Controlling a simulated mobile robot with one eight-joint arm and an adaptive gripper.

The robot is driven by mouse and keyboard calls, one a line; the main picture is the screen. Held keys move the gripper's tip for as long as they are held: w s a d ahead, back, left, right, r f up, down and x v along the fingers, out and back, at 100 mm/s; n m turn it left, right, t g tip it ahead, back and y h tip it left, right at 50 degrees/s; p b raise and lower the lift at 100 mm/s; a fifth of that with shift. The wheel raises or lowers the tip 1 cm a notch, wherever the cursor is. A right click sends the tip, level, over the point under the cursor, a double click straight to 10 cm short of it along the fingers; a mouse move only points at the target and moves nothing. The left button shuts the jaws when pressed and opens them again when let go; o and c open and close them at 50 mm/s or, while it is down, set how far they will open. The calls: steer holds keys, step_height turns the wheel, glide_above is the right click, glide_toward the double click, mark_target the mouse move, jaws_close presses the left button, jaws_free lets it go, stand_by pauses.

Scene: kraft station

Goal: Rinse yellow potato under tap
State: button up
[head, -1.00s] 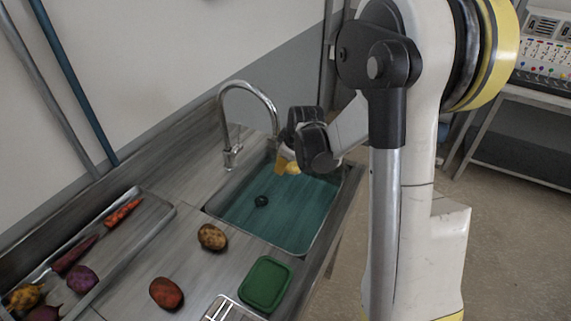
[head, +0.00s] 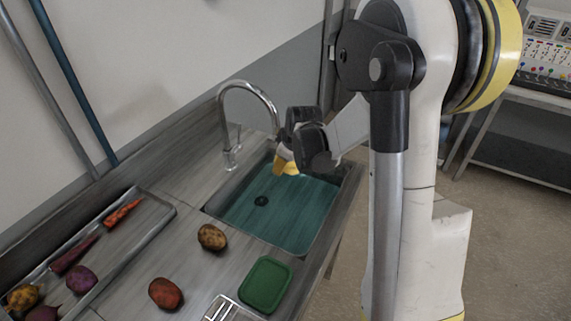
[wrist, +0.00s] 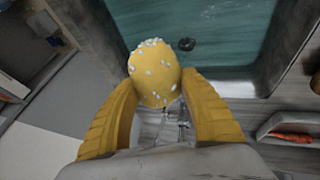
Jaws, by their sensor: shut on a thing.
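My gripper (head: 284,160) is over the far right part of the sink, close to the tap's spout. In the wrist view its two yellow fingers (wrist: 168,112) are shut on the yellow potato (wrist: 154,72). The potato has several white specks on its upper surface. In the head view a small part of the potato (head: 291,169) shows beside the fingers. The tap (head: 247,86) arches over the sink, and its outlet lies near or behind the gripper. The sink (head: 285,215) has a teal bottom with a dark drain (head: 261,201).
A brown potato (head: 211,237), a red-brown potato (head: 166,293) and a green container (head: 266,284) are on the counter. A tray (head: 160,212) at left holds a carrot (head: 122,213) and several other vegetables. The front left of the sink is clear.

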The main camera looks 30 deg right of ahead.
steer(key=shift+d, duration=0.25)
steer(key=shift+s, duration=0.1)
steer(key=s, duration=0.7)
steer(key=shift+s+a, duration=0.4)
steer(key=shift+a, duration=0.05)
stand_by(1.1)
steer(key=s+r+p, duration=0.3)
steer(key=s+r, duration=0.1)
steer(key=s, duration=0.1)
steer(key=shift+a, duration=0.25)
